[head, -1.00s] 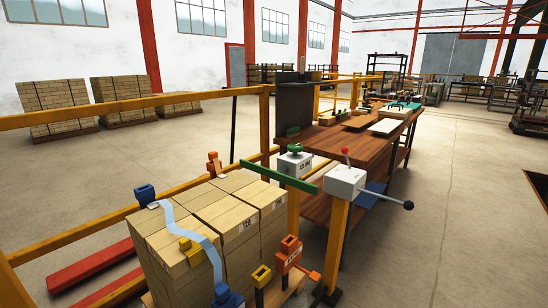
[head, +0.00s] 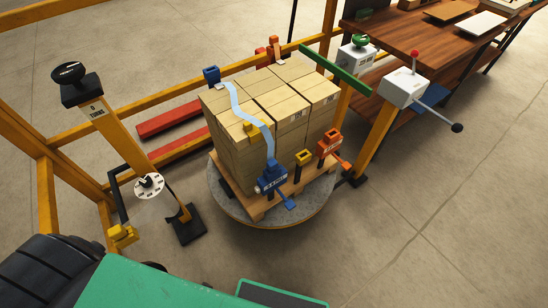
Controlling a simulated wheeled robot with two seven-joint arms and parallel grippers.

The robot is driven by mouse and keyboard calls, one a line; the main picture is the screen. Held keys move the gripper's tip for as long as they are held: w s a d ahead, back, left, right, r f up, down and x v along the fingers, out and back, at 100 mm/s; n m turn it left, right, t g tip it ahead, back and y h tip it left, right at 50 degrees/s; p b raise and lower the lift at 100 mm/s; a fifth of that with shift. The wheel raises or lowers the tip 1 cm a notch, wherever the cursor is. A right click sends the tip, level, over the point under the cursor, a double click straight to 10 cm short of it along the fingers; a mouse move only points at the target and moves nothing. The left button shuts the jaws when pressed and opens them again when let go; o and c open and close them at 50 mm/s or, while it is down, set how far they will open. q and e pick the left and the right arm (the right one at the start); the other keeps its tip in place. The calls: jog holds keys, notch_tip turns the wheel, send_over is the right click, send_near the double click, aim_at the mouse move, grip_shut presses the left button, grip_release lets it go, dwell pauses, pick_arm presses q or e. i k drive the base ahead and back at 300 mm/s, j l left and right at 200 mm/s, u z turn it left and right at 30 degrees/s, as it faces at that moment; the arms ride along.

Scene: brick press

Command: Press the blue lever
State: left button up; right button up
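A blue ratchet block (head: 271,179) with a printed label sits at the front lower edge of the brick stack, at the end of a light blue strap (head: 240,108). A short blue lever (head: 290,204) sticks out from its base, down and to the right. Neither of my grippers shows in the head view.
The pallet stands on a round grey turntable (head: 232,203). A yellow post with a black knob (head: 69,73) stands left; a white lever box (head: 403,87) stands right. The front-right floor is clear.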

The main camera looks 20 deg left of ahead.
aim_at(289, 204)
jog(key=k+l+u, duration=0.55)
jog(key=k+u, duration=0.15)
jog(key=k, duration=0.15)
